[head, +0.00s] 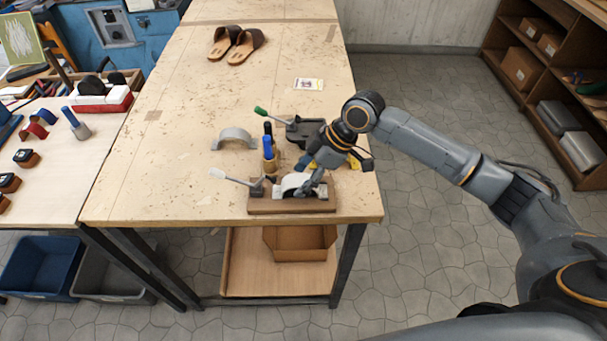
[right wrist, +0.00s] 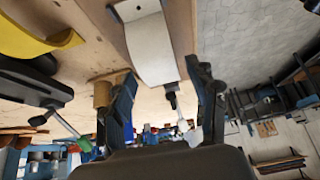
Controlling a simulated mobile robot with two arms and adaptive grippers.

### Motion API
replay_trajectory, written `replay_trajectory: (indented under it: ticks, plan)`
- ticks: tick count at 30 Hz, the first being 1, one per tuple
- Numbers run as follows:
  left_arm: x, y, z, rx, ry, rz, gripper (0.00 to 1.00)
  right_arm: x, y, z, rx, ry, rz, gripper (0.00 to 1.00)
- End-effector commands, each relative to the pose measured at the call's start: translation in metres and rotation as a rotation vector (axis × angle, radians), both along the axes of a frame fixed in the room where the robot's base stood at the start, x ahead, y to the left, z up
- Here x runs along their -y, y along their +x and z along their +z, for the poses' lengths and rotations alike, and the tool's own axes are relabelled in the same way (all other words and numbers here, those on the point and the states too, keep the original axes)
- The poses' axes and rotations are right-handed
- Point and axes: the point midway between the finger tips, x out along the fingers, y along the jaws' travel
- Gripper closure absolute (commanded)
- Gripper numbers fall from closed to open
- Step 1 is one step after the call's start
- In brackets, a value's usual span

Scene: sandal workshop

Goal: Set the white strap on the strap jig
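The white strap (head: 295,182) lies arched on the wooden-based strap jig (head: 262,208) near the table's front right corner. In the right wrist view the strap (right wrist: 149,48) shows as a pale curved band just beyond my fingertips, over the jig's wooden base. My right gripper (head: 308,185) is low over the jig from the right. Its fingers (right wrist: 160,90) are spread to either side, with a gap to the strap and nothing between them. It partly hides the strap in the head view. The jig's white-handled clamp lever (head: 218,173) sticks out left. My left gripper is not in view.
Behind the jig stand a blue-handled tool (head: 268,148), a grey arch (head: 235,136) and a dark fixture with a green-handled lever (head: 303,131). A yellow piece (head: 353,162) lies near the right edge. Brown sandals (head: 237,43) lie far back. The table's left middle is clear.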

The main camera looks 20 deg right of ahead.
Motion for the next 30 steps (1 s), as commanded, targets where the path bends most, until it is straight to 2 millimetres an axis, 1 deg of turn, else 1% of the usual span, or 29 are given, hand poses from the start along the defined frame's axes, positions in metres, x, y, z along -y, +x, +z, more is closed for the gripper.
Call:
replay_trajectory:
  ticks: [6,8,11,14,21,24,27,30]
  plan:
    - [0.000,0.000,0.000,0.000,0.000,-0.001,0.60,0.000,0.000,0.001,0.000,0.000,0.000,0.41]
    - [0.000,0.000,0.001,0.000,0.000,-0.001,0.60,0.000,0.000,0.004,0.002,0.001,0.000,0.41]
    - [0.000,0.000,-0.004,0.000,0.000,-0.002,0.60,0.005,0.000,0.011,0.003,0.001,-0.001,0.41]
    - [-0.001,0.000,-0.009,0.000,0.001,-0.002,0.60,0.014,-0.003,0.026,0.005,-0.001,-0.001,0.41]
    - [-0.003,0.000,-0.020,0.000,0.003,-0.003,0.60,0.039,-0.010,0.072,0.004,0.000,-0.002,0.41]
    - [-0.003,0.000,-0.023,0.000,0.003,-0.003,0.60,0.047,-0.013,0.087,0.004,-0.001,-0.001,0.41]
    - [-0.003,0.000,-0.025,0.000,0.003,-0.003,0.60,0.053,-0.015,0.098,0.002,0.000,-0.001,0.41]
    - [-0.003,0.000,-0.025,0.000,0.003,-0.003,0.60,0.056,-0.016,0.104,0.001,0.001,0.000,0.41]
